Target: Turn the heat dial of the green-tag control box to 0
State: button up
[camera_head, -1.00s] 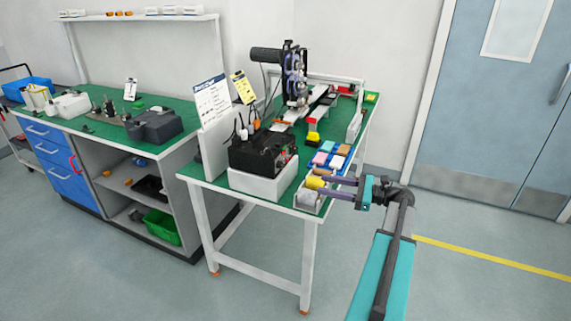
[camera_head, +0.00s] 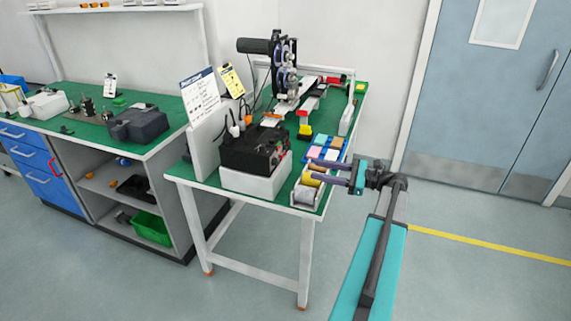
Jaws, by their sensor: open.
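I cannot make out a green tag or a heat dial on any box at this size. A black box (camera_head: 252,148) on a white base (camera_head: 257,183) stands at the near end of the white-framed bench. A dark grey box (camera_head: 138,125) sits on the green-topped bench at the left. Which one, if either, is the green-tag control box, I cannot tell. My gripper (camera_head: 309,169) is open, its two purple fingers pointing left beside a yellow spool (camera_head: 312,178), to the right of the black box. It appears empty; contact with the spool is unclear.
A white sign (camera_head: 201,95) and a yellow card (camera_head: 232,82) stand behind the black box. A microscope-like device (camera_head: 285,68) stands at the back. Coloured pads (camera_head: 325,147) lie near my fingers. The floor (camera_head: 440,275) right of the bench is clear.

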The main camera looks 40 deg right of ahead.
aim_at(278, 162)
jog(key=p+x, duration=0.2)
jog(key=x, duration=1.1)
jog(key=shift+w+a, duration=0.15)
grip_shut()
